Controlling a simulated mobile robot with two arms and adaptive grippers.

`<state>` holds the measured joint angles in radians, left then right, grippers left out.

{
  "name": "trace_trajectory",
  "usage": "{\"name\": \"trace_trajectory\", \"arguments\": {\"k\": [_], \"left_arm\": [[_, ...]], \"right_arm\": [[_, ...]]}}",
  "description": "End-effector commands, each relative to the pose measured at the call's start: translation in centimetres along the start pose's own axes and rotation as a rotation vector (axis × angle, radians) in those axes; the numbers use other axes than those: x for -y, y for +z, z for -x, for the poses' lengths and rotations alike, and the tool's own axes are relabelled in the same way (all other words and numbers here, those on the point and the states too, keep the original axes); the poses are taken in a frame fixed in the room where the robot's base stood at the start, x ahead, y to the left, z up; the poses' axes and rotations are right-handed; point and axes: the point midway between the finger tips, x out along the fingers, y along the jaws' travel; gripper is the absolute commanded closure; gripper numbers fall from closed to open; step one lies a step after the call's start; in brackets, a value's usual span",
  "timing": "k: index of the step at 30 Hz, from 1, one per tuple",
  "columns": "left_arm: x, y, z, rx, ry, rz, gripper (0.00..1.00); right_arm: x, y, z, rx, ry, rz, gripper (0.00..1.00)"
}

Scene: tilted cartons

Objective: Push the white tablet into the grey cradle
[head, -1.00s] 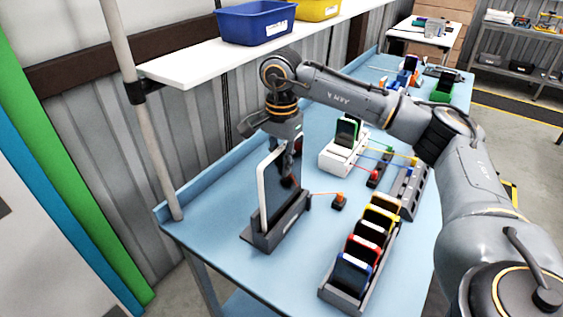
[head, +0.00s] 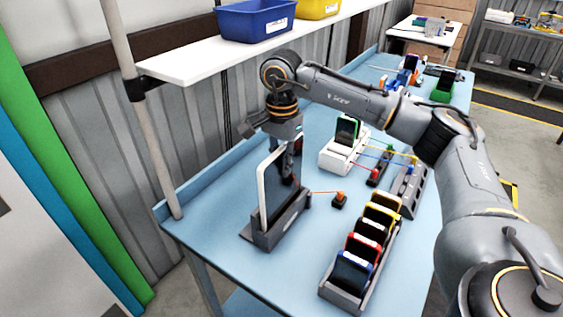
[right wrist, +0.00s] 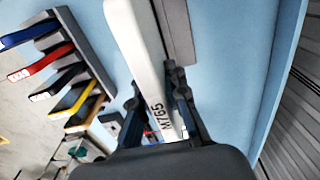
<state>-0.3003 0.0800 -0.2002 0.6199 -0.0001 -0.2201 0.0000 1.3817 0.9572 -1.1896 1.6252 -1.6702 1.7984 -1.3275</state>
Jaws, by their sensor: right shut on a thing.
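The white tablet (head: 261,192) stands on edge in the head view, its white rim to the left and its dark face to the right. Its lower edge is at the grey cradle (head: 264,238), behind the cradle's front wall; I cannot tell how deep it sits. My right gripper (head: 289,166) is at the tablet's upper far side. In the right wrist view its fingers (right wrist: 158,108) are shut on the white tablet (right wrist: 140,50), marked M765, with the grey cradle (right wrist: 178,30) beside it. My left gripper is not in view.
A rack of dark devices with coloured edges (head: 335,296) stands at the front right of the blue table (head: 220,235). A small block with an orange top (head: 339,200) is near the cradle. A white dock (head: 338,158) stands behind. A shelf (head: 185,70) with a blue bin (head: 256,22) overhangs the left.

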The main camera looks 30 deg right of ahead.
Motion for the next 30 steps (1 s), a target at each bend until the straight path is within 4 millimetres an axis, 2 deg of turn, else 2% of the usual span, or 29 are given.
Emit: {"name": "trace_trajectory", "arguments": {"k": [7, 8, 11, 12, 18, 21, 30], "left_arm": [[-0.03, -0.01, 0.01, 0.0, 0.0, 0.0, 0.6], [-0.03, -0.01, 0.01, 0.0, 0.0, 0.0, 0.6], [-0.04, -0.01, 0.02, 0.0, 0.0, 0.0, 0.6], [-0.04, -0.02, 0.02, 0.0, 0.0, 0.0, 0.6], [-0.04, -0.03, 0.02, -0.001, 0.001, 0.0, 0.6], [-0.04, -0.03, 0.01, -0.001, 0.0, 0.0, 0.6], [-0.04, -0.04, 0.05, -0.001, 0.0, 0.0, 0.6]], "right_arm": [[-0.03, 0.02, -0.07, 0.0, 0.002, 0.001, 1.0], [-0.03, 0.02, -0.07, 0.0, 0.002, 0.001, 0.84], [-0.02, 0.02, -0.06, 0.0, 0.002, 0.0, 0.64], [-0.02, 0.02, -0.05, 0.0, 0.002, 0.0, 0.6], [-0.01, 0.02, -0.02, 0.0, 0.001, 0.0, 0.6], [-0.04, 0.02, -0.11, 0.0, 0.003, 0.0, 0.41], [-0.01, 0.01, 0.01, 0.0, 0.001, 0.0, 0.41]]}}
